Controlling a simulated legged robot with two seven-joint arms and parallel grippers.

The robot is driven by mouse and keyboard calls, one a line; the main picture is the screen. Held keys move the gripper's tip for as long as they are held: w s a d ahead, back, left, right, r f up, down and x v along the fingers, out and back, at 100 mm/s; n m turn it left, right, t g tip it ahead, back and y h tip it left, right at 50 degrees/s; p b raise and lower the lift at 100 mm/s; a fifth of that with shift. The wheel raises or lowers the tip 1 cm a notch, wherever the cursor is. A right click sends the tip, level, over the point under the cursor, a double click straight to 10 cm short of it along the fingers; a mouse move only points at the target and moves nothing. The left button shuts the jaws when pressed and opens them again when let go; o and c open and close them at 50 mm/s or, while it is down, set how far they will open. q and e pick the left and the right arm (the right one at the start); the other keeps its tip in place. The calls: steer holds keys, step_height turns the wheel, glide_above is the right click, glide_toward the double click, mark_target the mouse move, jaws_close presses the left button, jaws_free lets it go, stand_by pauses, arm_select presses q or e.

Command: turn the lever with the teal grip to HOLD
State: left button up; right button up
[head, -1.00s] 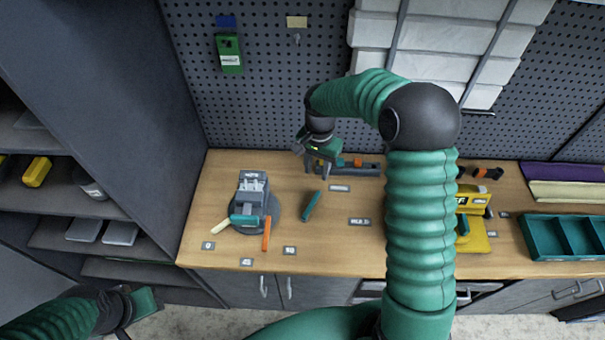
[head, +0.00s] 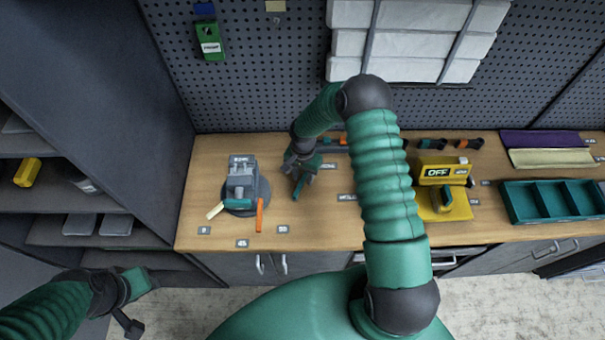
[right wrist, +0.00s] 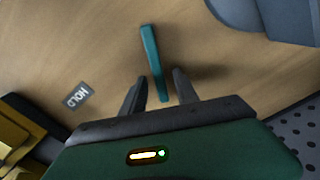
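A teal bar-shaped grip (right wrist: 153,60) lies over the wooden bench in the right wrist view. Its near end is between the fingertips of my right gripper (right wrist: 160,92). The fingers stand apart on either side, with visible gaps; I cannot tell how high they are above the bench. A HOLD label (right wrist: 76,95) is on the bench left of the grip. In the head view my right gripper (head: 301,180) is over the bench and partly hides the teal grip (head: 298,190). My left gripper (head: 140,281) is low at the left, away from the bench; its fingers are unclear.
A grey device (head: 241,180) with cream (head: 215,210) and orange (head: 259,215) levers stands left of my right gripper. A yellow device (head: 455,208) marked OFF and a teal divided tray (head: 513,203) stand at the right. A pegboard (head: 270,75) rises behind the bench.

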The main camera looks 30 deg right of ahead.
steer(key=shift+s+r, duration=0.1)
steer(key=shift+s, duration=0.15)
steer(key=shift+w+f, duration=0.2)
steer(key=shift+w, duration=0.1)
steer(key=c, duration=0.8)
steer(key=shift+r, duration=0.1)
